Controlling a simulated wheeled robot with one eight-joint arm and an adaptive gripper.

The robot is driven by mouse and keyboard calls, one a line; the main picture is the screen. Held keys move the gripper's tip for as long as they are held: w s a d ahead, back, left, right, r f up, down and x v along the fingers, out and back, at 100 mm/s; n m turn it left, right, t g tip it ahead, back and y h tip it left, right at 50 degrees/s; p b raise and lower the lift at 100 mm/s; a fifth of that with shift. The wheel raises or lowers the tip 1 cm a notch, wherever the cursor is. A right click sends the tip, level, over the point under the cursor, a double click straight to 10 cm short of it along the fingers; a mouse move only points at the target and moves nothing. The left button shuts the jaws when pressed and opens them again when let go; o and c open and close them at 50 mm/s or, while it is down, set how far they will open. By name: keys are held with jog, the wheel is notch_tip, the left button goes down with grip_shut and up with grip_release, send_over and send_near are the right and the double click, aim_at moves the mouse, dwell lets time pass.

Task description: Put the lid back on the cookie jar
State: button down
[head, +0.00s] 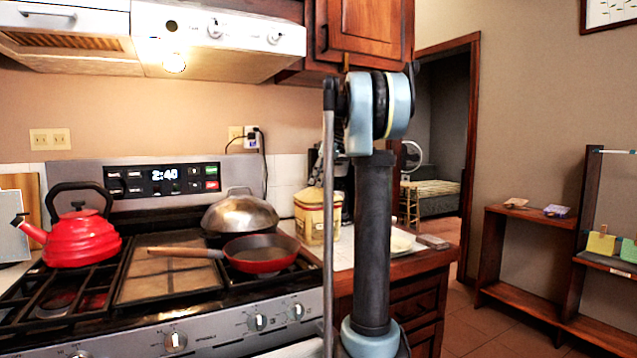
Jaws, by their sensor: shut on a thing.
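A cream and tan container (306,222), perhaps the cookie jar, stands upright on the counter to the right of the stove, partly hidden behind my arm. I cannot tell from here whether its top is open. A pale, low thing (404,243) lies on the counter just right of my arm; I cannot tell whether it is a plate or a lid. My arm rises through the middle of the view and bends at a blue joint near the top. My gripper is not in view, and neither is anything in it.
The stove holds a red kettle (82,238), a red frying pan (262,254) and a metal pan with a domed lid (240,215). A range hood (215,35) and a wooden cabinet (363,32) hang above. A low shelf (530,214) stands right; floor before it is clear.

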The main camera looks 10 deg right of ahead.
jog(key=c, duration=0.7)
grip_release()
jog(key=shift+r, duration=0.1)
jog(key=shift+r, duration=3.4)
jog(key=shift+c, duration=0.7)
grip_shut()
